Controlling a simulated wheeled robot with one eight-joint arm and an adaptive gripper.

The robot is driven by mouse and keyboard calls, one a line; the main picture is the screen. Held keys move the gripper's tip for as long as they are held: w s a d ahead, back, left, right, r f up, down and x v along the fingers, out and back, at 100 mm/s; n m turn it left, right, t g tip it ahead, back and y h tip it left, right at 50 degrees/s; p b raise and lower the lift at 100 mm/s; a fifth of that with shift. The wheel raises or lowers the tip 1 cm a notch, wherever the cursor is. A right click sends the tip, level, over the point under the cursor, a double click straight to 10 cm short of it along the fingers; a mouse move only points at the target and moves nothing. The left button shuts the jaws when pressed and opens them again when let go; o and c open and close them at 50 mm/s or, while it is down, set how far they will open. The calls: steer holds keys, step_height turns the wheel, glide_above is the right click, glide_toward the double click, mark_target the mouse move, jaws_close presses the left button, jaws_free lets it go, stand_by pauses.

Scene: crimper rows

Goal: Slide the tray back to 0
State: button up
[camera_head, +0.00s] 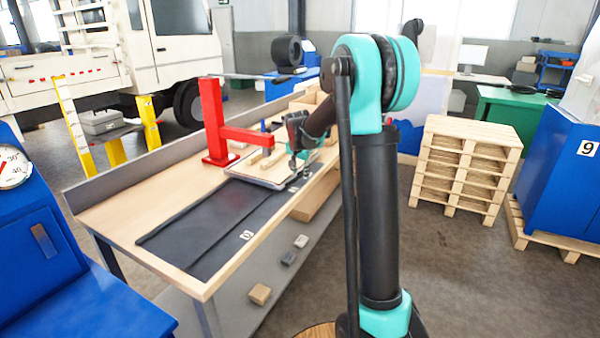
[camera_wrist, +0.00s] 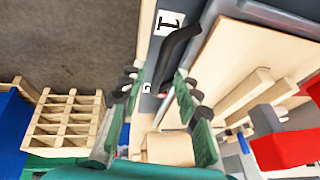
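The tray (camera_head: 252,181) is a flat, light-topped slab with a grey rim on a dark track (camera_head: 200,232) along the workbench. In the wrist view the tray (camera_wrist: 240,60) fills the upper right, with wooden pieces on it. A curved black handle (camera_wrist: 178,48) stands at its edge. My gripper (camera_wrist: 160,84) has its green, black-tipped fingers apart, with the handle's lower end between or just beyond the tips; contact is unclear. In the head view my gripper (camera_head: 294,172) is at the tray's right side, partly hidden. A white label (camera_wrist: 170,22) reads 1; another label (camera_head: 246,235) marks the track's near part.
A red post with an arm (camera_head: 214,125) stands beside the tray and reaches over toward it. The near track is clear. Small blocks (camera_head: 260,294) lie on the lower shelf. Pallets (camera_head: 463,165) and a blue cabinet (camera_head: 570,165) stand to the right.

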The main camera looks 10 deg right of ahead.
steer(key=shift+f, duration=0.2)
jaws_close()
stand_by(0.4)
